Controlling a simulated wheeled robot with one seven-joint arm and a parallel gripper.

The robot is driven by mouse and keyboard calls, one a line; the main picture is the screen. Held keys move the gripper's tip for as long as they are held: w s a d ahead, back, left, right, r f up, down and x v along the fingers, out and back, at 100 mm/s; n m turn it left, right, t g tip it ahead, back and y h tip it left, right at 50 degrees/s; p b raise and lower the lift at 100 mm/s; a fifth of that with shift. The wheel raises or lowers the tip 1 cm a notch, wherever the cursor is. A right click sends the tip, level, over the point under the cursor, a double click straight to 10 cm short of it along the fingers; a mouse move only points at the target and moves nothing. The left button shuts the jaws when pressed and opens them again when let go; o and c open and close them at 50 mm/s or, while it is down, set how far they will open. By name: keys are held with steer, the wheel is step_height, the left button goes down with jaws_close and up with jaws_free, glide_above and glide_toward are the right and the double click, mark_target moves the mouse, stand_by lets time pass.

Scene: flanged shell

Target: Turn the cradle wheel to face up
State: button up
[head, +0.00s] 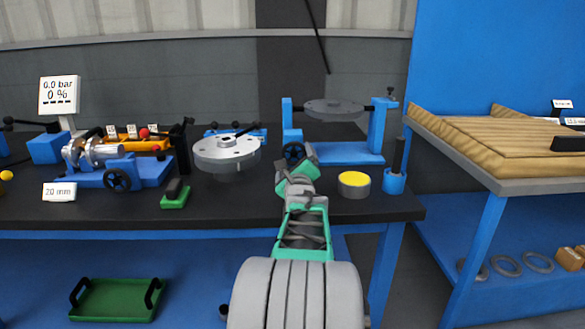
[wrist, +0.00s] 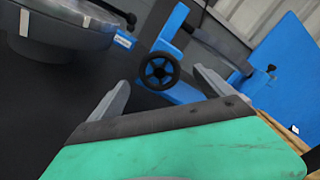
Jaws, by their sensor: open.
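The blue cradle (head: 340,152) stands at the back right of the bench, with a grey flanged disc (head: 333,108) held about level between its two posts. Its black cradle wheel (head: 293,152) is on the left post, low down. In the wrist view the cradle wheel (wrist: 159,72) is round with spokes and lies beyond the fingers, between them in the picture. My gripper (wrist: 160,92) is open and empty, its two grey fingers apart and pointing towards the wheel. I see no contact. In the head view my arm hides most of the gripper.
A round grey flange (head: 227,152) stands left of the cradle; it also shows in the wrist view (wrist: 62,25). A yellow-topped tin (head: 354,184) and a blue holder (head: 394,182) stand right of my arm. A blue vise (head: 120,175) is at left.

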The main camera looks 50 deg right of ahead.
mark_target(293, 153)
steer(key=b+x, duration=0.1)
steer(key=x, duration=0.6)
steer(key=shift+a, duration=0.15)
steer(key=c, duration=1.4)
